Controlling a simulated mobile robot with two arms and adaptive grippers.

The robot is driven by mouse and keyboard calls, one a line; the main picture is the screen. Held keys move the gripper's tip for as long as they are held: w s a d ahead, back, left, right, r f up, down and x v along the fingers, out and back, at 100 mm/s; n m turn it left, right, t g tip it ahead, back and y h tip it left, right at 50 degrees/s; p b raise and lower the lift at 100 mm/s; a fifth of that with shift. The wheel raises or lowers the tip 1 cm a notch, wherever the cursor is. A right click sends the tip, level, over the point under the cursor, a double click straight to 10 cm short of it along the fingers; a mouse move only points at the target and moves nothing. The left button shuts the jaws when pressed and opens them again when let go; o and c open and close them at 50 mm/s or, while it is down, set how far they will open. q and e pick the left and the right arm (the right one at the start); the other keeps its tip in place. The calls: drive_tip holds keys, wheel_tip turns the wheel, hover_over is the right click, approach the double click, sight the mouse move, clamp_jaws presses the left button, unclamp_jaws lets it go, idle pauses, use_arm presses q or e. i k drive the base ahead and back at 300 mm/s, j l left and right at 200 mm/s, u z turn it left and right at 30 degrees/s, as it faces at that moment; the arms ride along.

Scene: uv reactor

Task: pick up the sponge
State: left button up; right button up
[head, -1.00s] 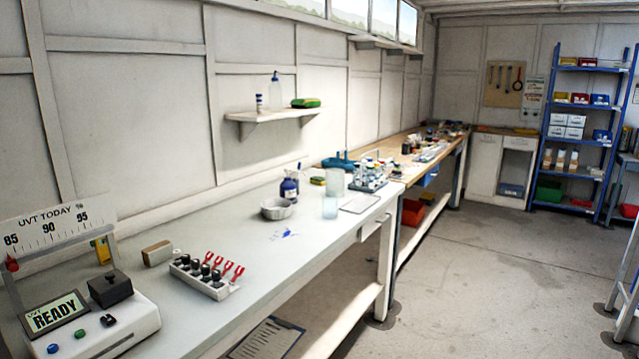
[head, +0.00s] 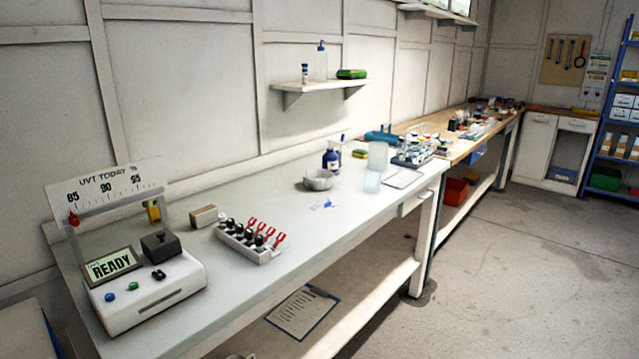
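A small yellow-and-green block (head: 360,153), which looks like a sponge, lies on the white bench near the wall, behind the glass beakers. A larger green block with some yellow (head: 352,73) lies on the wall shelf; it could also be a sponge, and I cannot tell for sure. Neither of my grippers is in the head view.
The white bench (head: 300,222) holds a meter reading READY (head: 150,285), a rack of black and red items (head: 248,240), a tan block (head: 204,216), a bowl (head: 319,180), a blue bottle (head: 331,160) and a beaker (head: 378,156). Open floor (head: 480,290) lies to the right.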

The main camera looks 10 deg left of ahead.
sight(358, 153)
drive_tip(key=i+l+z, duration=0.5)
drive_tip(key=i, duration=0.9)
drive_tip(key=i+z, duration=0.45)
drive_tip(key=i, duration=0.95)
drive_tip(key=i+l+u, duration=0.15)
drive_tip(key=i, duration=0.35)
drive_tip(key=i+l+u, duration=0.2)
drive_tip(key=i, duration=0.3)
drive_tip(key=i+u, duration=0.2)
drive_tip(key=u, duration=0.25)
drive_tip(key=i+u, duration=0.15)
drive_tip(key=u, duration=0.3)
drive_tip(key=i+l+u, duration=0.15)
drive_tip(key=u, duration=0.3)
drive_tip(key=i+l+u, duration=0.15)
drive_tip(key=u, duration=0.3)
